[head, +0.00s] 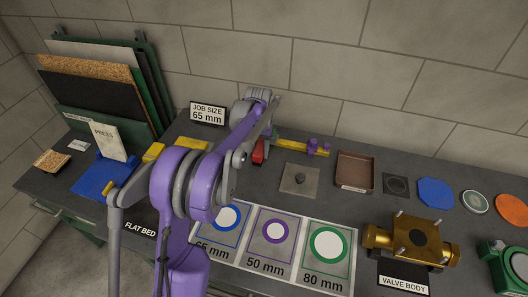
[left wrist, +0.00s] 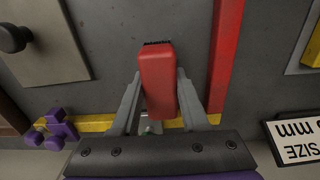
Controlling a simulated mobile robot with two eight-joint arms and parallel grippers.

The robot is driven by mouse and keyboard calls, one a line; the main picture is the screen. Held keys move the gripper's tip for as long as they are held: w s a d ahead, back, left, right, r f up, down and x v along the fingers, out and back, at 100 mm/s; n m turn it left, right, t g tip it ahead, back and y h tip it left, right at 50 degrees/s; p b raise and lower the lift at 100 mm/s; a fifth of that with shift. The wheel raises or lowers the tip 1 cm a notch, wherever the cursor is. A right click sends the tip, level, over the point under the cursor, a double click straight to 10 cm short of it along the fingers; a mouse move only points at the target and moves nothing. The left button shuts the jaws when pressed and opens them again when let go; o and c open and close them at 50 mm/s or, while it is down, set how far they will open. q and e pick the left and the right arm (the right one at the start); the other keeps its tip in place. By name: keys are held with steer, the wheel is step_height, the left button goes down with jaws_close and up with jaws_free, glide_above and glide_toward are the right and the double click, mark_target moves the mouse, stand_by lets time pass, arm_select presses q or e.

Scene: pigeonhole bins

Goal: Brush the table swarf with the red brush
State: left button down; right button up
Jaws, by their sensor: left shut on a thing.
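The red brush (left wrist: 158,82) is between the two grey fingers of my left gripper (left wrist: 160,95) in the left wrist view, with dark bristles at its far end. My left gripper is shut on it, over the dark grey table (left wrist: 120,30). I cannot tell whether the bristles touch the table. In the head view a red part of the brush (head: 258,153) shows beside my purple left arm, which hides most of the gripper. I cannot make out any swarf in either view. My right gripper is not in view.
A metal plate with a knob (head: 299,179), a brown tray (head: 355,171) and a brass valve body (head: 410,240) lie to the right. A red strip (left wrist: 225,50) runs beside the brush.

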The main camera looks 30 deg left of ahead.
mark_target(281, 163)
arm_select(q)
steer(key=shift+s+a, duration=0.25)
steer(key=shift+a, duration=0.75)
steer(key=shift+w+d, duration=0.2)
steer(key=shift+d, duration=0.6)
steer(key=shift+w+d, duration=0.15)
steer(key=shift+d, duration=0.6)
steer(key=shift+w+d, duration=0.25)
steer(key=shift+d, duration=0.65)
steer(key=shift+w+d, duration=0.2)
steer(key=shift+d, duration=0.65)
steer(key=shift+w+d+f+b, duration=0.1)
steer(key=shift+w+d+b, duration=0.1)
steer(key=shift+d, duration=0.6)
steer(key=shift+w+d+f+b, duration=0.1)
steer(key=shift+w+d, duration=0.05)
steer(key=shift+d, duration=0.65)
steer(key=shift+r, duration=0.15)
steer(key=shift+r+p, duration=0.5)
steer(key=shift+r, duration=0.35)
